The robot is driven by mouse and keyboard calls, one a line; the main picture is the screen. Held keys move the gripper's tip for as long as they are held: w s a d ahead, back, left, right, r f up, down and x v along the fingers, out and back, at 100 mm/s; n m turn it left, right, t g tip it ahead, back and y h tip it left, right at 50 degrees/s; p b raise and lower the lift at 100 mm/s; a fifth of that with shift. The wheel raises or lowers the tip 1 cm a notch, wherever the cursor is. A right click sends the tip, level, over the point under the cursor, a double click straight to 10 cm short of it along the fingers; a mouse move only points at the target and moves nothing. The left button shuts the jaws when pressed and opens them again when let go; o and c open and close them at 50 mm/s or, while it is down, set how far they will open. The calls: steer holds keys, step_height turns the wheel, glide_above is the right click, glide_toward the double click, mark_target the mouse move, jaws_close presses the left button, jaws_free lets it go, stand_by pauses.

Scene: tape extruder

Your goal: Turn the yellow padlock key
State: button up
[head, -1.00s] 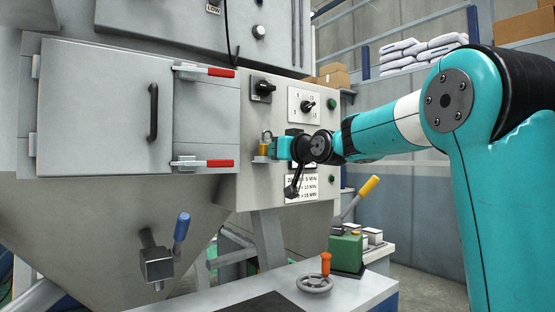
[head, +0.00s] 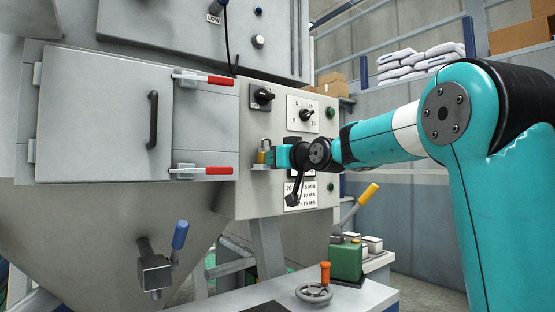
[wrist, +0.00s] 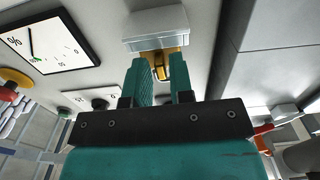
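The yellow padlock (head: 262,157) stands on a small grey ledge (head: 260,167) on the front of the machine's control panel. My gripper (head: 275,156) is right beside it, reaching in from the right. In the wrist view, the two teal fingers of my gripper (wrist: 161,72) straddle a small yellow part at the padlock (wrist: 158,53), below the pale ledge block (wrist: 156,27). A narrow gap shows between the fingers. The key is mostly hidden between the fingertips, and I cannot tell whether they press on it.
A rotary dial (head: 306,114) and a black switch (head: 262,96) sit above the padlock. Red-handled latches (head: 205,171) are on the door to the left.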

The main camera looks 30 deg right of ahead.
steer(key=s+b, duration=0.1)
steer(key=s, duration=1.6)
steer(key=shift+s+d+b, duration=0.25)
steer(key=shift+d+b, duration=0.05)
steer(key=shift+b, duration=0.05)
steer(key=a+f+n+g+y, duration=0.2)
steer(key=a+f+g+y, duration=0.45)
steer(key=a+f, duration=1)
steer(key=s+a+f+n+g+h, duration=0.2)
steer(key=s+a+f+g, duration=0.35)
steer(key=s+f, duration=0.35)
steer(key=s+a+f+n+g+h, duration=0.1)
steer(key=s+a+f+n+g, duration=0.2)
steer(key=s+a+f+g, duration=0.5)
step_height(320, 180, up, 23)
steer(key=s+d+t+p, duration=0.1)
steer(key=d+t+p, duration=0.1)
steer(key=p, duration=2)
steer(key=shift+s+d+m, duration=0.3)
steer(key=shift+d, duration=0.15)
steer(key=shift+r, duration=0.1)
